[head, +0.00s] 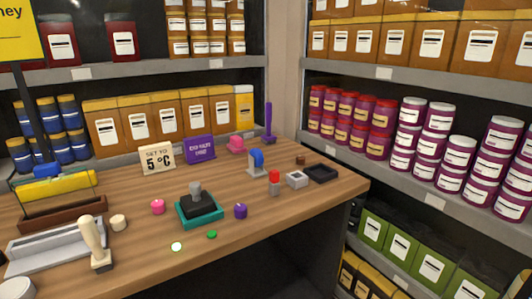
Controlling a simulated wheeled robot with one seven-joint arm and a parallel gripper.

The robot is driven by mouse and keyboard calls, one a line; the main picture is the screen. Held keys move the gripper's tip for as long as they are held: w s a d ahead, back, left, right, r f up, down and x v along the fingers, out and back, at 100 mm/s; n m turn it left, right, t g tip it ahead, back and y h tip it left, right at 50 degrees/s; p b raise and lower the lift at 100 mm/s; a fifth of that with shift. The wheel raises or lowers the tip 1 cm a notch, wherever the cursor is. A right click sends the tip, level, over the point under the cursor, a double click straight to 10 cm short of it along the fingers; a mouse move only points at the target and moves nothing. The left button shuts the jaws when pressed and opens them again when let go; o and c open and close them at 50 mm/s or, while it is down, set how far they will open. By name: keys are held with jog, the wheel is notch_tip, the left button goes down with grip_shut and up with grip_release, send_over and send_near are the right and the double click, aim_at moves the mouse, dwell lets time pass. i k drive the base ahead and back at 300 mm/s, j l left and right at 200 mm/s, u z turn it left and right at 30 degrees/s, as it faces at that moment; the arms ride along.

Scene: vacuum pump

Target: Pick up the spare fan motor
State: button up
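No object on the wooden table (140,262) is labelled as the spare fan motor, and I cannot tell for certain which one it is. Small candidates are a grey piece with a red top (274,183), a pale grey box with a dark top (297,180), and a blue and grey upright piece (256,161). A dark block with a grey cylinder on top (196,200) stands in a teal tray (201,221) near the table's middle. My gripper does not show.
Pink (157,206) and purple (240,211) pieces flank the teal tray. A cream-handled piece (95,246) and a long grey device (55,252) lie at left. A dark open tray (321,173) is near the right corner. Stocked shelves stand behind and right.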

aim_at(198, 203)
jog(key=i, duration=1.45)
